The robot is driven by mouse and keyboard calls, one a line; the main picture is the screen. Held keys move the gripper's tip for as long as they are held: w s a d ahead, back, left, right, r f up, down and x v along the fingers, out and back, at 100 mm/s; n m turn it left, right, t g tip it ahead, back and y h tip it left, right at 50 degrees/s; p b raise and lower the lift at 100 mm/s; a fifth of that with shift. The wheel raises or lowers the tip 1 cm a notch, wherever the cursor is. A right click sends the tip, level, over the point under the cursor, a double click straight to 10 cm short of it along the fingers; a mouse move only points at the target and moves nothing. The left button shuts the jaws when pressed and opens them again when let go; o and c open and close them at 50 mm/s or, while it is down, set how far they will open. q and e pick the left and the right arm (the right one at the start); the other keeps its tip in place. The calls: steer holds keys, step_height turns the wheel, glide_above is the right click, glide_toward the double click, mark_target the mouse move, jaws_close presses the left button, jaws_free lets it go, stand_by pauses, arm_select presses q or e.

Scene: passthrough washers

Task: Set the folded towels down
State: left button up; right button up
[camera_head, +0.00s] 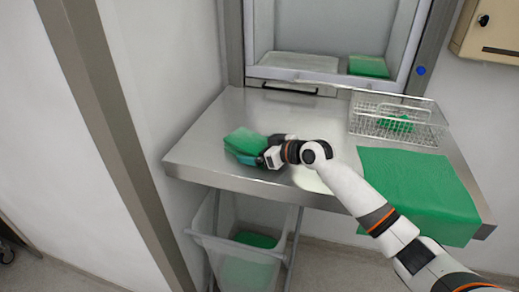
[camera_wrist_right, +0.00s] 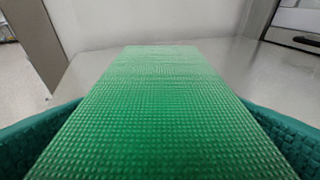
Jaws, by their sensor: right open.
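A green folded towel (camera_head: 243,141) lies on the left part of the steel table (camera_head: 215,165). My right gripper (camera_head: 254,156) is low at the table around this towel, with its jaws open. In the right wrist view the towel (camera_wrist_right: 160,110) fills the space between two teal finger pads (camera_wrist_right: 35,135); I cannot tell whether they touch it. Another green towel (camera_head: 369,66) lies in the wall opening at the back. A green piece (camera_head: 396,123) sits in the wire basket. A large green cloth (camera_head: 415,185) lies flat over the table's right front edge. My left gripper is not in view.
The wire basket (camera_head: 425,137) stands at the back right of the table. Below the table is a pale bin (camera_head: 240,262) with green cloth in it. The pass-through opening (camera_head: 300,62) is at the back. The table's back middle is bare.

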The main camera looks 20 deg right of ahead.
steer(key=shift+r, duration=0.15)
steer(key=shift+s+d, duration=0.15)
steer(key=shift+d, duration=0.05)
steer(key=b+v, duration=0.3)
steer(key=v, duration=0.7)
steer(key=shift+s+d+r, duration=0.1)
steer(key=shift+s+d, duration=0.1)
steer(key=shift+s, duration=0.05)
steer(key=shift+s+d+r, duration=0.15)
steer(key=shift+s+r, duration=0.1)
steer(key=shift+s, duration=0.05)
